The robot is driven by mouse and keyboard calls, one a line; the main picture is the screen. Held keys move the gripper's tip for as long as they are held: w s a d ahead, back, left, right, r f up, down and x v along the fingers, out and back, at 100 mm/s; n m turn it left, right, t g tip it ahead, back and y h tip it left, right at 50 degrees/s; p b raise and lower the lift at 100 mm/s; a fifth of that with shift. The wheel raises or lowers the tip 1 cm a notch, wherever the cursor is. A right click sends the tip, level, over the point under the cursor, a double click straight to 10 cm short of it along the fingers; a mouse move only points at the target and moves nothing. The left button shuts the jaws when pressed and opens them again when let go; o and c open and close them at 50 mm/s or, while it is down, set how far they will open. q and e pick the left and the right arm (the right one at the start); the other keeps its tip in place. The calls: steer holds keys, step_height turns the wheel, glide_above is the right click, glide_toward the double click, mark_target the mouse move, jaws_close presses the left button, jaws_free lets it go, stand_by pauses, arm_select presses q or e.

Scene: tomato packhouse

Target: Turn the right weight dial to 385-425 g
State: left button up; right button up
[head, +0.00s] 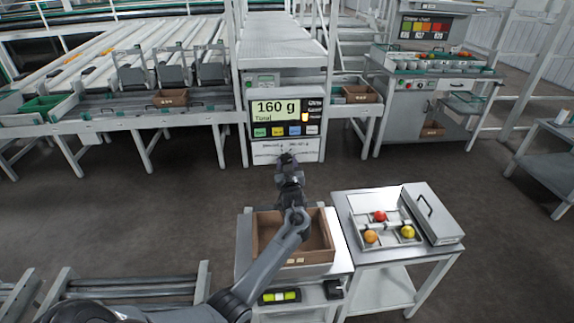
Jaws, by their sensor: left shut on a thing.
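The weighing unit's display (282,115) stands at the centre of the head view and reads 160 g, with several coloured buttons along its lower edge. Below it is a white panel (265,152) with small dark print. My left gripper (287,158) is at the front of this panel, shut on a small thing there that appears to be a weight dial. The gripper hides the dial, so its setting and whether it is the right one cannot be told. My left arm reaches up to it from the lower left. My right gripper is out of view.
A cardboard box (328,250) sits on a stand below my left arm. Right of it, a metal table (345,215) holds a tray with 3 tomatoes. Conveyor lanes (100,60) fill the back left. A grading bench (400,115) stands back right. Floor between is clear.

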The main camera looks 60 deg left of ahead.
arm_select(q)
steer(key=n, duration=0.4)
steer(key=shift+n+b, duration=0.4)
steer(key=shift+w+n+b, duration=0.1)
steer(key=shift+n+b, duration=0.35)
steer(key=shift+n, duration=1.55)
steer(key=o, duration=1.1)
steer(key=shift+d, duration=0.1)
steer(key=shift+c, duration=0.2)
steer(key=p+v, duration=0.1)
steer(key=v, duration=0.9)
steer(key=shift+s+d+p, duration=0.2)
steer(key=shift+d+p, duration=0.15)
steer(key=shift+p, duration=0.05)
